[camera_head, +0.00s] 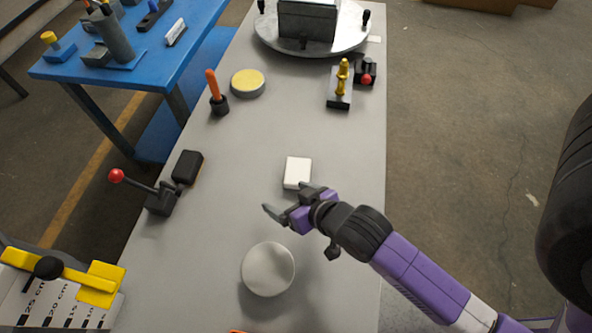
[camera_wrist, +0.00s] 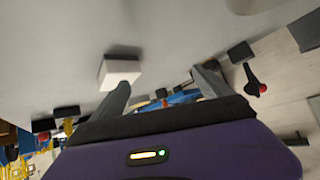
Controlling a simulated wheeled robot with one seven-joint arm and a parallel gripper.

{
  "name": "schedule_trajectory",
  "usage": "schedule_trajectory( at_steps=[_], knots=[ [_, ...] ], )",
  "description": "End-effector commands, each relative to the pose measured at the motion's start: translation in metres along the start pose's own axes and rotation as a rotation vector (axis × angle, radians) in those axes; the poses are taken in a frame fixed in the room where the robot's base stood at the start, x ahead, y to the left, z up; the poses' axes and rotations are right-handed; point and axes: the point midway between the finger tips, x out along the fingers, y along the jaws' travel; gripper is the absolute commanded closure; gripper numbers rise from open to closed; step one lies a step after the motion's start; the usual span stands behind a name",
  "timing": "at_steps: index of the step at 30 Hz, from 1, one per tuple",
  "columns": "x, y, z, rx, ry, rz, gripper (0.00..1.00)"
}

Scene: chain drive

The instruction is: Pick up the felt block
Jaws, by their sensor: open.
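A small white block (camera_head: 298,172), which looks like the felt block, lies flat on the grey bench (camera_head: 235,200) near its middle. Its material cannot be told for sure. My gripper (camera_head: 288,200) is open and empty, just on the near side of the white block, with its fingers apart and not around it. In the wrist view the white block (camera_wrist: 120,73) shows beyond the tip of the left finger, left of the middle of the gap of my gripper (camera_wrist: 163,88). A black block with a tan lower edge (camera_head: 187,167) lies further left on the bench.
A round white object (camera_head: 268,269) stands near my gripper. A red-knobbed lever (camera_head: 160,198) is at the left edge. An orange-handled tool (camera_head: 217,95), a yellow-topped disc (camera_head: 248,83), a brass piece (camera_head: 341,85) and a turntable (camera_head: 313,35) stand further back. The bench around the white block is clear.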

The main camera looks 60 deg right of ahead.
Motion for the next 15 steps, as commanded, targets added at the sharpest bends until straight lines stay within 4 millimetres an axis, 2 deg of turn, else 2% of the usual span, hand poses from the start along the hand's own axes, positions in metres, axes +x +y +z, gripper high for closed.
schedule_trajectory(
  at_steps=[1, 7, 11, 15],
  knots=[
    [0.013, 0.005, -0.015, 0.034, -0.017, 0.027, 0.11],
    [0.048, 0.026, -0.047, 0.165, -0.128, 0.130, 0.11],
    [0.060, 0.040, -0.058, 0.271, -0.237, 0.210, 0.11],
    [0.060, 0.053, -0.061, 0.389, -0.373, 0.304, 0.11]
  ],
)
